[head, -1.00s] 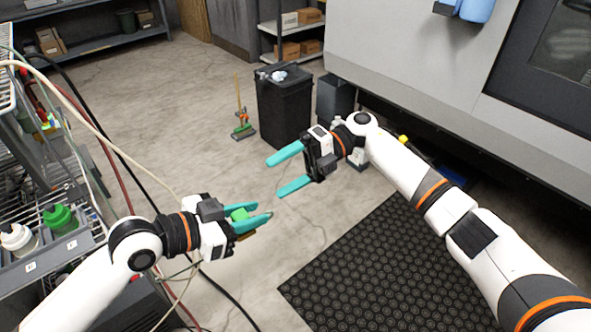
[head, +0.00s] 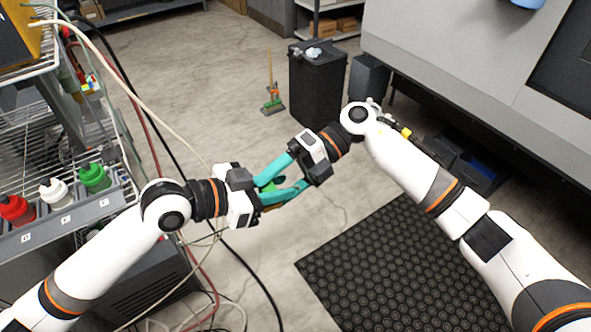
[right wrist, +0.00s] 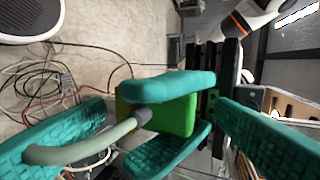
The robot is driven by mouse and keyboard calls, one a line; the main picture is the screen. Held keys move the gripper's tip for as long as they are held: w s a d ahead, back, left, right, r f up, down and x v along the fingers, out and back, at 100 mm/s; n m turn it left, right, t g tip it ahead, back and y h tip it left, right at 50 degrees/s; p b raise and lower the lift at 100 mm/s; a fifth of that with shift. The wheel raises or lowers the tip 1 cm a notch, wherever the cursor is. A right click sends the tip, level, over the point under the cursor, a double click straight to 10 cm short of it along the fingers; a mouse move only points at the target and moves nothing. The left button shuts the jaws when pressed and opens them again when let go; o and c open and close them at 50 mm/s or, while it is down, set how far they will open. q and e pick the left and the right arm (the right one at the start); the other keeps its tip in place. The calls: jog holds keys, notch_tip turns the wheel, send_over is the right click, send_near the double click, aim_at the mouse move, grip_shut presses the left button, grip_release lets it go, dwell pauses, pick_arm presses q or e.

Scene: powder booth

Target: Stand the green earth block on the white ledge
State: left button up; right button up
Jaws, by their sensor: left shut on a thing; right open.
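The green earth block (right wrist: 182,115) is held between the teal fingers of my left gripper (head: 268,192). In the head view only a small patch of the block (head: 274,186) shows among the fingers. My right gripper (head: 276,184) is open and faces my left gripper, their fingers overlapping in the head view. In the right wrist view its two teal fingers stand to the left and right of the block, with gaps to it. I cannot make out the white ledge in either view.
A wire rack (head: 50,140) with red, white and green bottles stands at the left, with hoses and cables hanging nearby. A black bin (head: 318,85) stands behind the grippers. A black mat (head: 400,265) lies at the lower right. A large grey machine (head: 460,60) fills the upper right.

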jog(key=shift+s+a+f, duration=0.15)
jog(key=shift+s+a, duration=0.05)
jog(key=shift+a, duration=0.1)
jog(key=shift+c, duration=0.4)
jog(key=c, duration=0.9)
pick_arm(q)
jog(key=o, duration=0.9)
pick_arm(e)
jog(key=shift+c, duration=0.6)
pick_arm(q)
jog(key=shift+o, duration=0.2)
